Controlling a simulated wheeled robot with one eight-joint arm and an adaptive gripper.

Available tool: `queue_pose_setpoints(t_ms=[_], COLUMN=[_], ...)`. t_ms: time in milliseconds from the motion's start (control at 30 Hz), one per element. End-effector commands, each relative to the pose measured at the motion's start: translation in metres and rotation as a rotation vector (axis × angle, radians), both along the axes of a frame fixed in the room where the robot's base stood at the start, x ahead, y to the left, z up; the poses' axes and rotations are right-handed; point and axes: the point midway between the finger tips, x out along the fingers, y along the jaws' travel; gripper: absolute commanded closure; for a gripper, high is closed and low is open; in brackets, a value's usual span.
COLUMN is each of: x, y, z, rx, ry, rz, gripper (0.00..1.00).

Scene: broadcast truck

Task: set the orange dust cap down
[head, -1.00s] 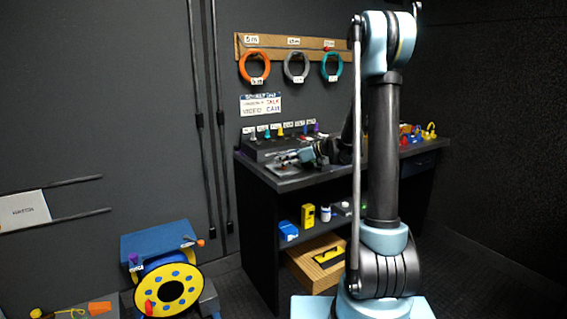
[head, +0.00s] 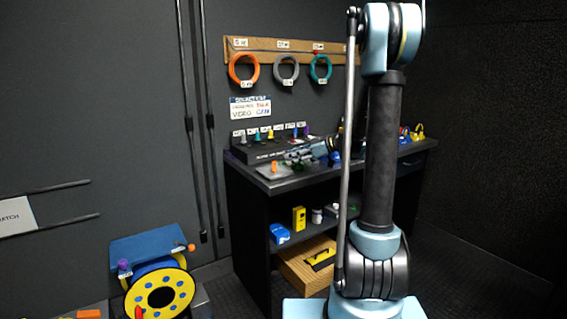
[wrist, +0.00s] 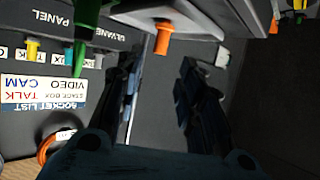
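The orange dust cap (head: 274,165) stands on a light grey plate (head: 264,172) at the near left of the dark bench. In the wrist view the same cap (wrist: 163,40) is just beyond my fingertips, and the plate (wrist: 196,50) shows around it. My gripper (wrist: 161,75) is open, with its two dark fingers apart and nothing between them. In the head view my gripper (head: 304,157) is low over the bench, right of the cap and apart from it.
A panel (head: 262,150) with several coloured, labelled connectors stands along the back of the bench (head: 310,182). A green connector (wrist: 84,38) is close to my left finger in the wrist view. Cable rings hang above (head: 286,68). A cable reel (head: 160,295) is on the floor.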

Motion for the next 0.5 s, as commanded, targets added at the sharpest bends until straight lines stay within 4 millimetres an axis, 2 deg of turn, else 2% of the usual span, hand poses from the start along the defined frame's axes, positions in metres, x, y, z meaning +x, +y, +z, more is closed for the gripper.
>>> queue_pose_setpoints(t_ms=[133, 333, 500], x=[-0.004, -0.011, -0.038], y=[-0.016, -0.022, -0.021], z=[0.007, 0.010, 0.010], rx=[0.000, -0.006, -0.054], ry=[-0.001, 0.011, 0.100], rz=[-0.002, -0.003, -0.035], gripper=[0.66, 0.66, 0.66])
